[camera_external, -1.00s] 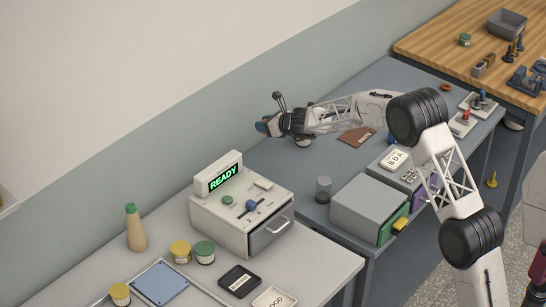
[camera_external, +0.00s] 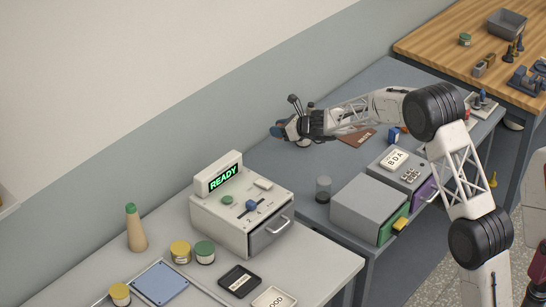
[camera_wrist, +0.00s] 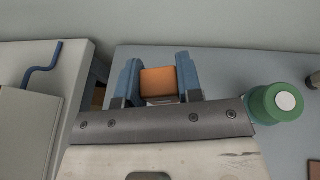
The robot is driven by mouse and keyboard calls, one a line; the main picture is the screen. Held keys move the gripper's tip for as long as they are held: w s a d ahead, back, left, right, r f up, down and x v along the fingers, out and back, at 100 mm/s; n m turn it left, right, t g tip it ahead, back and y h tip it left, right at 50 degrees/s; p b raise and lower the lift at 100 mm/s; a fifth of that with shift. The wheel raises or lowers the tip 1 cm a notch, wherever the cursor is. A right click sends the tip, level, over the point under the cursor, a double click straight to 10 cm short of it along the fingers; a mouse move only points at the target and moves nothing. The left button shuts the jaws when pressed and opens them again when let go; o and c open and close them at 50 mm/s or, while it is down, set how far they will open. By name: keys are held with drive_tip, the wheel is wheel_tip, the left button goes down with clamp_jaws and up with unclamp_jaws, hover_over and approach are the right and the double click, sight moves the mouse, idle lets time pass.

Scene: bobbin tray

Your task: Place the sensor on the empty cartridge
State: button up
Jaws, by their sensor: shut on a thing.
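I cannot tell for sure whether this block is the sensor. In the external view my gripper (camera_external: 281,131) is over the back part of the grey-blue table, and the block cannot be made out there. A whitish tray (camera_external: 488,108) with a blue upright piece sits at the table's far right end, partly behind my arm. I cannot tell which thing is the empty cartridge.
A READY machine (camera_external: 240,212) stands on the nearer table. The wrist view shows a green white-topped cylinder (camera_wrist: 277,103).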

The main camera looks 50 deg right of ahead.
drive_tip(key=s+a+n+g+y, duration=0.1)
drive_tip(key=s+a+n+y, duration=0.1)
drive_tip(key=s, duration=1)
drive_tip(key=s+a+r+n+g+y, duration=0.1)
drive_tip(key=s+a, duration=0.4)
drive_tip(key=s, duration=0.8)
drive_tip(key=s+a+r+n+g+y, duration=0.1)
drive_tip(key=s+a+n+g+y, duration=0.1)
drive_tip(key=s, duration=1.1)
drive_tip(key=shift+s+a+r+n+y, duration=0.1)
drive_tip(key=shift+s+a+n+y, duration=0.15)
drive_tip(key=shift+a+n+y, duration=0.55)
drive_tip(key=shift+w, duration=0.15)
hover_over(323, 180)
drive_tip(key=shift+f, duration=0.7)
drive_tip(key=shift+f, duration=1.8)
drive_tip(key=shift+f, duration=0.15)
drive_tip(key=o, duration=0.9)
